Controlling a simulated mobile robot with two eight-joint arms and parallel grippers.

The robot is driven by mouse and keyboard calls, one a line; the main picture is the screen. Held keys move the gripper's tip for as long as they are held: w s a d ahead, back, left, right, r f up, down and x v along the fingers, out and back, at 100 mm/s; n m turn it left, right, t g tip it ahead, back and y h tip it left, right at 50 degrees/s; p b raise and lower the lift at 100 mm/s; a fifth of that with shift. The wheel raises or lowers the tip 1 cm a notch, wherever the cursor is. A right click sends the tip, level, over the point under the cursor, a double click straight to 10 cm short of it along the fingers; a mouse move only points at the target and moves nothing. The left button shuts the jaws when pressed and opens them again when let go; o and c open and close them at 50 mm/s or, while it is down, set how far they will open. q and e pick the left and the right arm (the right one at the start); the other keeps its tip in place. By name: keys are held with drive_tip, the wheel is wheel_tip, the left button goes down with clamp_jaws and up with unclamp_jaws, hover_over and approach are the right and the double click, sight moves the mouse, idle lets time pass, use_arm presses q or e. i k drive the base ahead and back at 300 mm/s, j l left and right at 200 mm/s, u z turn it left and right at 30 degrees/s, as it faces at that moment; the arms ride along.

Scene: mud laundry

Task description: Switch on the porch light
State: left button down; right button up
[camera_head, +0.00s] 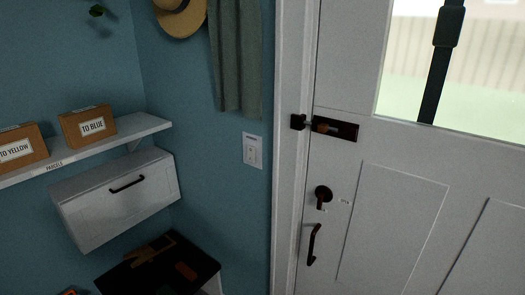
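A white switch plate (252,150) is on the blue wall, left of the white door frame and below a hanging grey-green cloth. It has a small rocker or button in its middle and a label strip at its top. The label is too small to read, and I cannot tell whether the switch is on or off. No porch lamp is visible. Neither of my grippers is in view.
The white door (395,200) is closed, with a dark bolt (335,127), lock knob (323,194) and pull handle (313,244). Left are a parcel shelf (85,150) with two boxes, a white cabinet (120,195) and a dark-topped surface (205,263). The wall around the switch is clear.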

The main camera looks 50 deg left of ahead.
sight(251, 150)
drive_tip(key=u, duration=1.8)
